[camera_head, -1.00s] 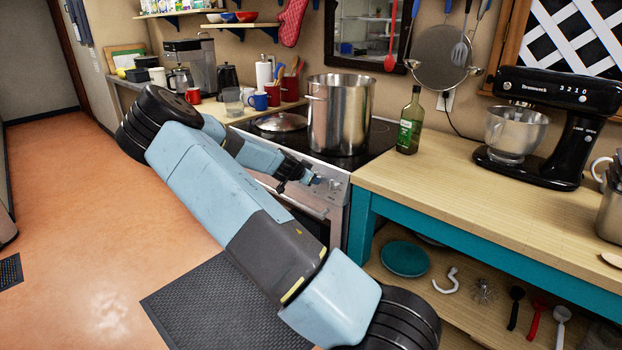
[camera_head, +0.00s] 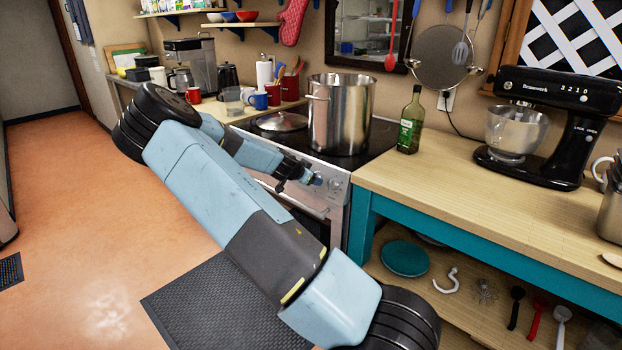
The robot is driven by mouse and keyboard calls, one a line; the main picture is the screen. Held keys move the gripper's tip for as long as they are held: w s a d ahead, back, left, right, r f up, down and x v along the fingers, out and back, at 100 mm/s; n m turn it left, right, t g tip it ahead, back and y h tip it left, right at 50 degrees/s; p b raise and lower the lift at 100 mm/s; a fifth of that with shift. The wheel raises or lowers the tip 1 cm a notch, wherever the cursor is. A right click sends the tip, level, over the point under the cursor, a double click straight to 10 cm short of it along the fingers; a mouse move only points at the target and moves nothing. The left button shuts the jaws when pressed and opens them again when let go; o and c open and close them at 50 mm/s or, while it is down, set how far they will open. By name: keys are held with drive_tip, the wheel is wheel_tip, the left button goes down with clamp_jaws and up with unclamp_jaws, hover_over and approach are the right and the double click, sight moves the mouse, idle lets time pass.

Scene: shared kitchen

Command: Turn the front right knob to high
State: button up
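The stove (camera_head: 338,200) stands in the middle of the head view, with a silver front panel below its black glass top. My gripper (camera_head: 312,180) is at the right part of this front panel, close to the knobs. The fingers are small and partly merged with the panel, so I cannot tell whether they are open or shut, or whether they touch a knob. The front right knob cannot be made out clearly at this size. A tall steel pot (camera_head: 340,115) stands on the cooktop's right side, above my gripper.
A pot lid (camera_head: 282,121) lies on the cooktop's left. A wooden counter with teal legs (camera_head: 470,190) adjoins the stove on the right, bearing a green bottle (camera_head: 411,120) and a black mixer (camera_head: 550,110). A dark mat (camera_head: 215,310) lies on the floor before the stove.

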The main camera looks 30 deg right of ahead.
drive_tip(key=v, duration=1.3)
drive_tip(key=shift+a, duration=0.15)
drive_tip(key=shift+f, duration=0.15)
drive_tip(key=s+a+n+g+y, duration=0.25)
drive_tip(key=s+y, duration=0.35)
drive_tip(key=s, duration=0.4)
drive_tip(key=s+a+r+n+t+y, duration=0.1)
drive_tip(key=s+a+r+n, duration=0.3)
drive_tip(key=s+r, duration=0.3)
drive_tip(key=s+a+r+n+t+y, duration=0.1)
drive_tip(key=s+a+r+n, duration=0.2)
drive_tip(key=s+r, duration=0.5)
drive_tip(key=s+a+r+n+t+y, duration=0.1)
drive_tip(key=s+a+r+n, duration=0.3)
drive_tip(key=s, duration=1)
wheel_tip(320, 180, up, 3)
drive_tip(key=shift+s+a+r+n, duration=0.2)
drive_tip(key=shift+s+a+n, duration=0.15)
drive_tip(key=shift+n, duration=0.6)
